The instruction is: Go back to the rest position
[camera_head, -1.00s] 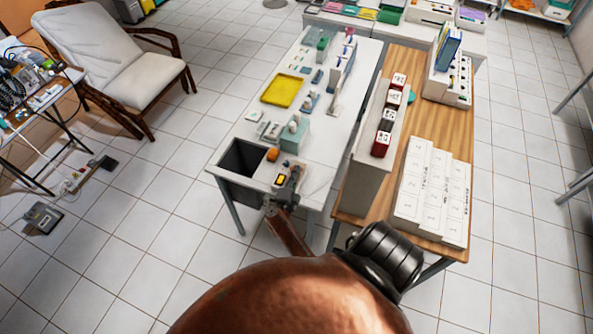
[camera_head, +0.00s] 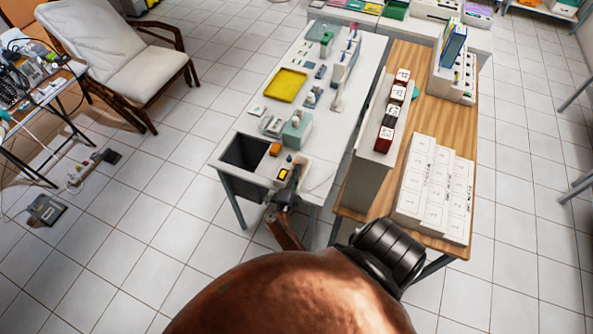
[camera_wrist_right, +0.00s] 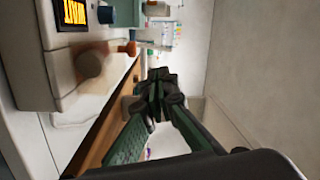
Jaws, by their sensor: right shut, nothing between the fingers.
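My right gripper (camera_head: 294,176) is at the near end of the white table (camera_head: 262,108), beside a small pale device with a lit orange display (camera_head: 283,174). In the right wrist view, the dark green fingers of the gripper (camera_wrist_right: 157,84) meet at their tips and hold nothing. The device's display (camera_wrist_right: 73,13) and a brown knob (camera_wrist_right: 92,63) show at the left of that view, apart from the fingers. My left gripper is not in view.
A dark open bin (camera_head: 244,154) is set in the table's near left corner, with a yellow tray (camera_head: 286,85) farther back. A wooden table (camera_head: 408,87) with white boxes (camera_head: 434,190) stands at right. A chair (camera_head: 130,72) stands at left, with tiled floor between.

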